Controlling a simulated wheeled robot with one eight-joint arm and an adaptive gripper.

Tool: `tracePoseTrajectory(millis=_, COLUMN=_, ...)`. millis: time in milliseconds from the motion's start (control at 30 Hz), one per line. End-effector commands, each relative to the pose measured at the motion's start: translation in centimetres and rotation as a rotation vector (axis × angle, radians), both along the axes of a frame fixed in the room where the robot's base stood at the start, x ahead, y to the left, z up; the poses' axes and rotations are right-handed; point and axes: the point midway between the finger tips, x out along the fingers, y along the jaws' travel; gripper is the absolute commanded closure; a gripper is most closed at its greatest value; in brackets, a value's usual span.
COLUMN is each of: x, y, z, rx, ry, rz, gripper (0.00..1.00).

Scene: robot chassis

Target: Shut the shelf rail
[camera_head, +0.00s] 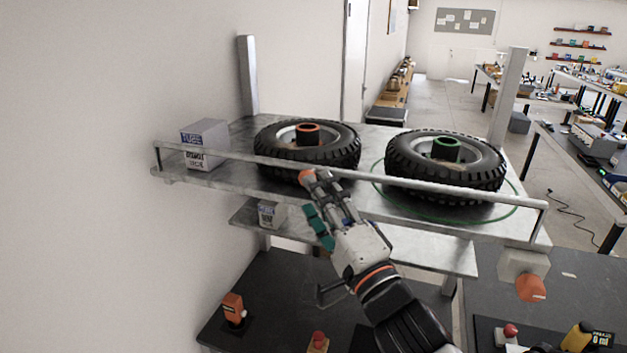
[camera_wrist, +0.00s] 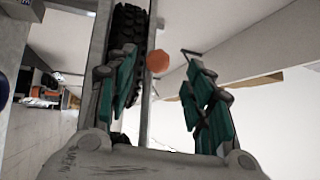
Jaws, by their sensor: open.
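The shelf rail (camera_head: 430,184) is a thin silver bar along the front of the upper metal shelf (camera_head: 222,178). It stands above the shelf's front edge on short end posts. An orange knob (camera_head: 307,176) shows at the rail's middle, by my fingertips. My gripper (camera_head: 317,205) is open in front of the shelf, just below the rail. In the wrist view the orange knob (camera_wrist: 158,61) appears between the two teal-padded fingers of my gripper (camera_wrist: 160,72), with space on both sides. The rail (camera_wrist: 149,85) runs beside it. I cannot tell whether any finger touches the knob.
Two tires, one with an orange hub piece (camera_head: 307,150) and one with a green one (camera_head: 445,165), lie behind the rail. A box (camera_head: 204,143) stands at the shelf's left end. A control box with an orange knob (camera_head: 525,270) is at the right. A lower shelf (camera_head: 430,248) lies beneath.

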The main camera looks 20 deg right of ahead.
Motion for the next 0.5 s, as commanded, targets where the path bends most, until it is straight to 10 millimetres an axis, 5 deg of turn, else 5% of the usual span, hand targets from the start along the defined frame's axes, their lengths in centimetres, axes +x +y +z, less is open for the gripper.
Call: tracePoseTrajectory(millis=500, x=-1.4, y=-0.1, z=-0.4, rx=-0.001, ry=0.000, rz=0.003, gripper=0.52)
